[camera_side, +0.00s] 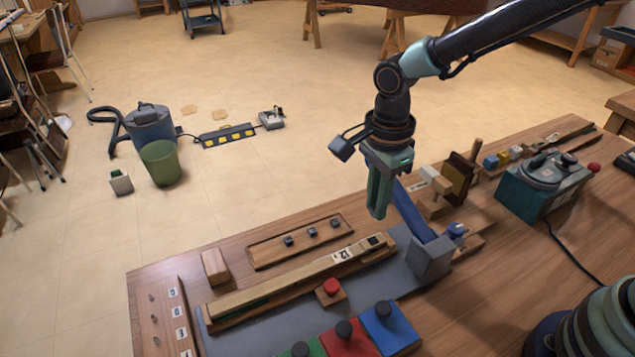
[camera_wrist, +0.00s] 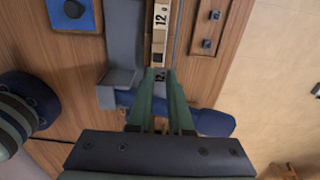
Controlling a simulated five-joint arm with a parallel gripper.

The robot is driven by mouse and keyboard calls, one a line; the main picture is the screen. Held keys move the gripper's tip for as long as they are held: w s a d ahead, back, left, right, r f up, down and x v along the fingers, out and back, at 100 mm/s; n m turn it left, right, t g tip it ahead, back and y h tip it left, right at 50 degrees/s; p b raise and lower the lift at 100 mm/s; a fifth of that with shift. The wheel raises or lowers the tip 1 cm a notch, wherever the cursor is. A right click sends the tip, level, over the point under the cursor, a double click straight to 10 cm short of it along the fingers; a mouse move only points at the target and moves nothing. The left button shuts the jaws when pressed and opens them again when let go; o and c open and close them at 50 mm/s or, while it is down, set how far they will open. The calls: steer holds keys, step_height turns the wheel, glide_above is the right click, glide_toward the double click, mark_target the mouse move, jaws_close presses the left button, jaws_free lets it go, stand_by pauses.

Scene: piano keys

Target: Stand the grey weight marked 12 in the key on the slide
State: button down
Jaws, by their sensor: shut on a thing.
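My gripper (camera_side: 377,213) points down above the right end of the key (camera_side: 290,286). The weight cannot be made out in the side view. The key is a long pale wooden bar lying on the grey slide (camera_side: 408,288). It bears a white 12 label near its right end, with a dark square opening beyond. The key also shows in the wrist view (camera_wrist: 161,35), just ahead of the fingertips.
A wooden tray (camera_side: 263,262) behind the key holds three small dark weights. A grey block (camera_side: 431,259) and a blue bar (camera_side: 420,213) stand close to the right of my gripper. A red button (camera_side: 331,286) and coloured knobbed blocks (camera_side: 390,327) lie in front.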

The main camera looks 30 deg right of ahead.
steer(key=shift+s+d+f, duration=0.2)
steer(key=shift+f, duration=0.1)
glide_above(373, 243)
steer(key=shift+f, duration=2.3)
steer(key=shift+f, duration=1)
stand_by(0.6)
steer(key=shift+c, duration=1.8)
jaws_free()
steer(key=shift+r, duration=3.55)
